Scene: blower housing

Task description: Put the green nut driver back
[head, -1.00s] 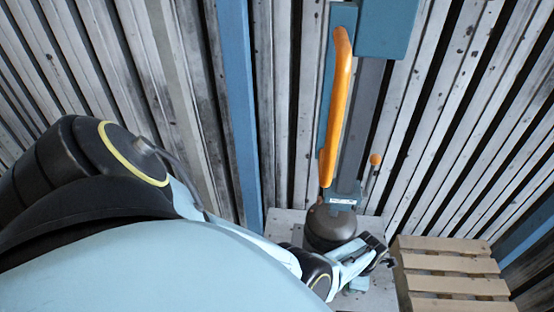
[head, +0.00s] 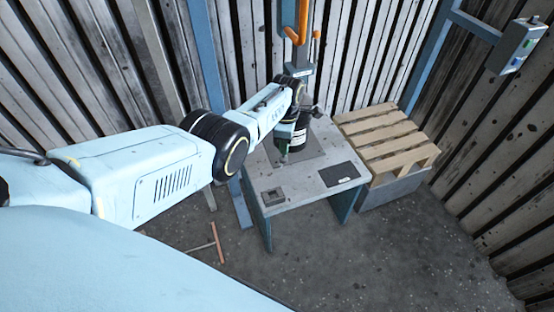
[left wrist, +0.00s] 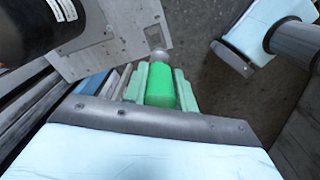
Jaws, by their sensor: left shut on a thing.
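The green nut driver (left wrist: 160,86) is between the pale green fingers of my left gripper (left wrist: 161,88) in the left wrist view. Its grey metal end points up the picture, past the fingertips. In the head view my left gripper (head: 284,150) is small and hangs over the workbench (head: 290,190), where a bit of green shows. A small dark square block (head: 272,197) with a lighter centre is on the bench's near left corner; I cannot tell if it is the driver's holder. My right gripper is not in view.
A dark flat panel (head: 340,174) lies on the bench's right side. A wooden pallet (head: 385,140) stands right of the bench. An orange-handled column (head: 300,40) rises behind it. A T-shaped orange thing (head: 214,243) is on the floor. The floor at the front right is clear.

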